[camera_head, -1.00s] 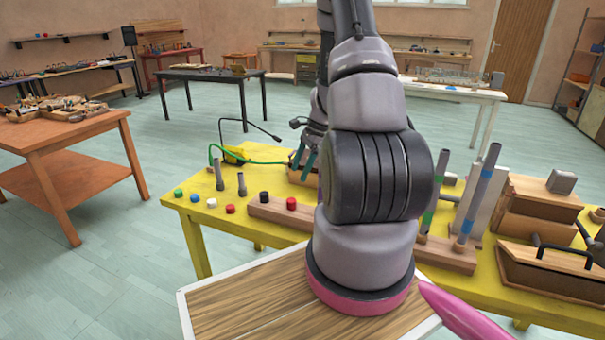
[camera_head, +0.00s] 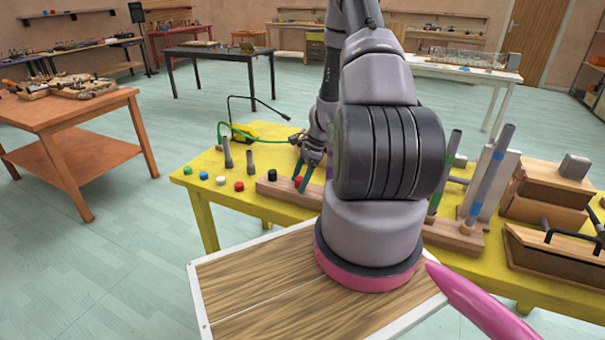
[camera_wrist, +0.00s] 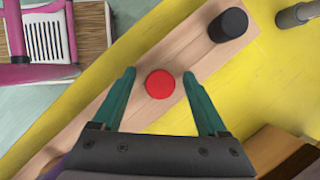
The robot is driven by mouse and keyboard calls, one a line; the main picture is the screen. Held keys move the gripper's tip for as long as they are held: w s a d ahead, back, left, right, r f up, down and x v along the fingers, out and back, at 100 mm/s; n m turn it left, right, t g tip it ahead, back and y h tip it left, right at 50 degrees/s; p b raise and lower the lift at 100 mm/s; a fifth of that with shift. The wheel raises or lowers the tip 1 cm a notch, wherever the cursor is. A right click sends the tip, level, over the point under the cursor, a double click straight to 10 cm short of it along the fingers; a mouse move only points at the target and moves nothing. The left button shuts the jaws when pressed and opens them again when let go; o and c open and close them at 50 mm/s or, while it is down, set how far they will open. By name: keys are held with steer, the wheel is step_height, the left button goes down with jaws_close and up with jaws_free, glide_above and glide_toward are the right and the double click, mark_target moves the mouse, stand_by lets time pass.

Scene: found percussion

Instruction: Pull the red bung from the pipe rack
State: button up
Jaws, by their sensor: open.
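The red bung (camera_wrist: 160,84) sits in the wooden pipe rack (camera_wrist: 130,75), seen from above in the wrist view. My gripper (camera_wrist: 160,78) is open, with one teal finger on each side of the bung and a visible gap on both sides. In the head view my gripper (camera_head: 302,174) is over the rack (camera_head: 265,188), and the red bung (camera_head: 298,181) shows partly between the fingers. A black bung (camera_head: 272,175) stands in the rack to the left; it also shows in the wrist view (camera_wrist: 229,25). My arm hides the middle of the rack.
Upright pipes (camera_head: 487,178) and wooden boxes (camera_head: 545,205) occupy the right side.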

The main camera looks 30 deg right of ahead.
mark_target(296, 179)
steer(key=shift+c, duration=0.3)
jaws_close()
steer(key=shift+r, duration=0.3)
steer(key=shift+r, duration=1.15)
steer(key=shift+r, duration=0.1)
steer(key=shift+r, duration=1.45)
